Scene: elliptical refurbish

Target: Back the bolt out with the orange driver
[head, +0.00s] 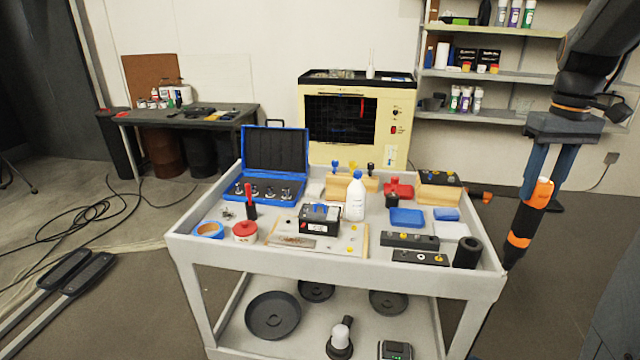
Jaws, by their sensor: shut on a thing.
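The orange driver (530,215), orange and black, is in my gripper (541,184) at the right of the head view. My gripper is shut on its upper part. The driver hangs nearly upright, its lower end tilted to the left, and appears beside the cart's right edge. Two black blocks lie at the cart's front right: a rear block (408,241) and a front block (420,258). Small light and yellow fittings show on their tops. I cannot tell which of these is the bolt. The driver is apart from both blocks.
The grey cart (215,257) is crowded. A black cylinder (467,252) stands at its front right corner, between the blocks and the driver. A white bottle (355,198), an open blue case (275,152) and a black-and-grey box (319,217) stand farther left. Floor right of the cart is open.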

